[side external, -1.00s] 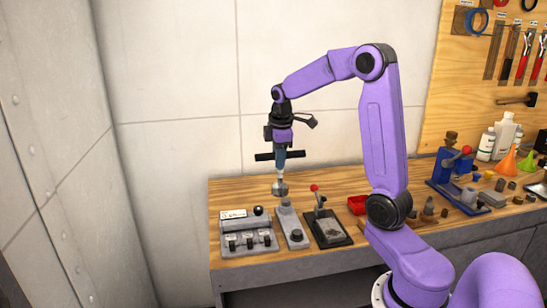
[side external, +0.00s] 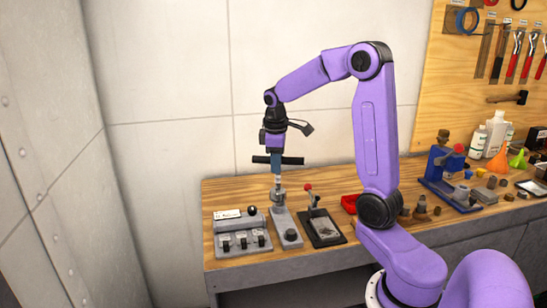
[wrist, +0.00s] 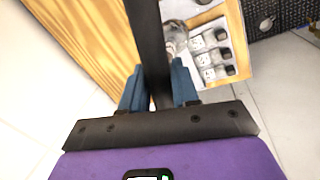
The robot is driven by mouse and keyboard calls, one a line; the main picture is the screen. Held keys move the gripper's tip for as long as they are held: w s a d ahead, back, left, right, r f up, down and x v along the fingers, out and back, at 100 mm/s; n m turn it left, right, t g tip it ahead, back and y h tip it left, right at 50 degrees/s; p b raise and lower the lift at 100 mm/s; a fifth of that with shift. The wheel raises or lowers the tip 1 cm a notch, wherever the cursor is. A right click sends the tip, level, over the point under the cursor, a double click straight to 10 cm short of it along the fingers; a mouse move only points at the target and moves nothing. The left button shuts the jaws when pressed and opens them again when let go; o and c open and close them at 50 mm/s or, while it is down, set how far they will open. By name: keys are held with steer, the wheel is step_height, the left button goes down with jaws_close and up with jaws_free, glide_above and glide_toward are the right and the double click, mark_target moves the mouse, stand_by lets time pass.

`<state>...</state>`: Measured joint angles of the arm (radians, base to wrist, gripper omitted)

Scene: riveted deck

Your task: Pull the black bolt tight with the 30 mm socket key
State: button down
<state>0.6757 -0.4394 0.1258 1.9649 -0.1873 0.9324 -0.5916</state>
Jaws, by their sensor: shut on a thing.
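My gripper (side external: 276,155) is shut on the socket key, whose black crossbar (side external: 290,160) sticks out on both sides. In the wrist view the bar (wrist: 148,35) runs up between my blue fingertips (wrist: 160,88). The key's silvery shank (side external: 278,182) points straight down, its socket end (side external: 279,194) at the top of the post on a narrow grey block (side external: 283,222). I cannot tell whether it is seated. The black bolt is not clearly visible; the socket may hide it. A dark round piece (side external: 291,235) sits on the block's near end.
A grey switch box (side external: 238,240) stands close left of the block, and a dark tray with a red-knobbed lever (side external: 324,228) close right. The wall is behind.

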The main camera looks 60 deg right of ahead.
steer(key=m, duration=0.1)
steer(key=s+m, duration=0.1)
steer(key=shift+s+a+f+m+g, duration=0.2)
steer(key=shift+a+f+m+g, duration=0.1)
steer(key=shift+a+m, duration=0.1)
steer(key=s+a+f+n+t, duration=0.1)
steer(key=s+a+f+n, duration=0.1)
steer(key=s+f+n, duration=0.3)
steer(key=shift+s+a+f+n, duration=0.15)
steer(key=shift+a+f+n, duration=0.15)
steer(key=shift+f+n, duration=0.5)
stand_by(1.0)
steer(key=shift+a+x, duration=0.1)
steer(key=shift+x, duration=0.6)
steer(key=shift+a+x, duration=0.15)
steer(key=shift+x, duration=0.5)
stand_by(1.5)
steer(key=shift+s+f+m, duration=0.1)
steer(key=shift+s+m, duration=0.05)
steer(key=shift+m, duration=0.15)
